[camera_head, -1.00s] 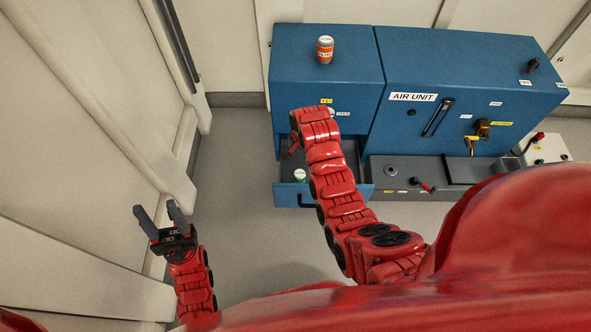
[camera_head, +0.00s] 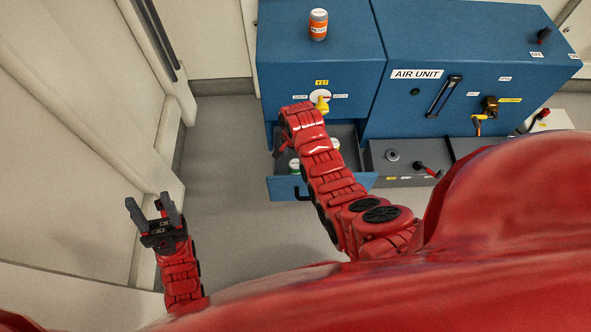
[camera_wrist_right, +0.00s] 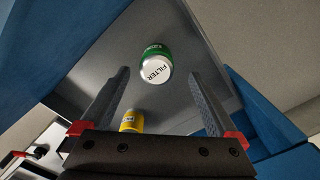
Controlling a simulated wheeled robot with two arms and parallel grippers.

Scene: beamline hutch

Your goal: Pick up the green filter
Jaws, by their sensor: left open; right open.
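The green filter (camera_wrist_right: 155,65) is a green can with a white top marked FILTER. It stands in the open drawer (camera_head: 322,187) of the blue cabinet, and it shows in the head view (camera_head: 294,166) partly behind my right arm. My right gripper (camera_wrist_right: 159,75) is open and empty above the drawer, with its fingers spread either side of the green filter in its wrist view, not touching it. In the head view my right forearm hides most of this gripper. My left gripper (camera_head: 149,202) is open and empty at the left, away from the cabinet.
A yellow can (camera_wrist_right: 131,121) stands in the same drawer, nearer the gripper's base in the wrist view. An orange can (camera_head: 318,25) stands on top of the cabinet. A yellow knob (camera_head: 322,104) is on the cabinet front above the drawer. Bare floor (camera_head: 225,150) lies left of the drawer.

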